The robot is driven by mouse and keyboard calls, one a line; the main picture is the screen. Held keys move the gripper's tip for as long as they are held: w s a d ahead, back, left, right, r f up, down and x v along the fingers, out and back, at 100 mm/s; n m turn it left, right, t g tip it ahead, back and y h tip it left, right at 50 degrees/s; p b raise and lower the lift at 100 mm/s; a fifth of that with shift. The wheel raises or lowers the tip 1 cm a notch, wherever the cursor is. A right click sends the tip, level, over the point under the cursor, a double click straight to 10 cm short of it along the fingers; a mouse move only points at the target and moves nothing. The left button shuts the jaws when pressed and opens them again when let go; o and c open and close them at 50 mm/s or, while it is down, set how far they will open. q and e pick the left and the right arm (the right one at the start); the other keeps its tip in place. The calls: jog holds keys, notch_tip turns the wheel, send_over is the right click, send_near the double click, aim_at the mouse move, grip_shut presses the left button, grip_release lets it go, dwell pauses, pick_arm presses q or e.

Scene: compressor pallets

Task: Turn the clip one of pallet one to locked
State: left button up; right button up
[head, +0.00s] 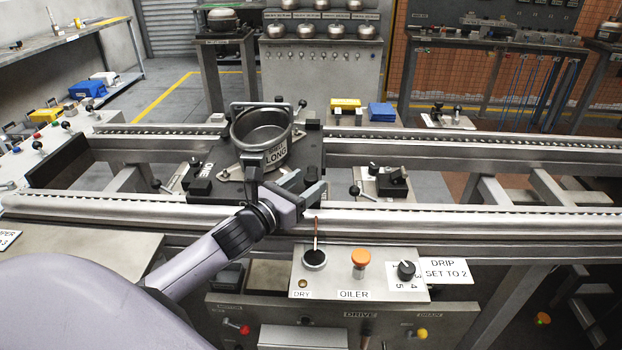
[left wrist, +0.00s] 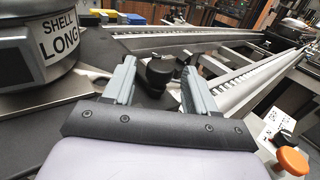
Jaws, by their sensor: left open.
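The pallet (head: 313,150) is a dark plate on the conveyor rails. It carries an open round metal shell (head: 262,128) labelled "SHELL LONG", which also shows at the left of the left wrist view (left wrist: 62,38). My left gripper (head: 288,182) is open over the pallet's near right part, in front of the shell. In the left wrist view, a black knob (left wrist: 159,72), seemingly part of a clip, lies between and beyond the open fingers (left wrist: 158,88). I cannot tell whether they touch it. The gripper hides this spot in the head view. No clip number is readable. My right gripper is out of view.
Conveyor rails (head: 420,217) run along the near and far sides. An oiler panel (head: 335,275) with an orange button (head: 361,257) and a dial stands below the near rail, near my left arm. A black lever block (head: 392,182) sits right of the pallet.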

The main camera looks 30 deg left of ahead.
pick_arm(q)
jog(key=shift+w+d, duration=0.1)
jog(key=shift+w, duration=1.05)
grip_shut()
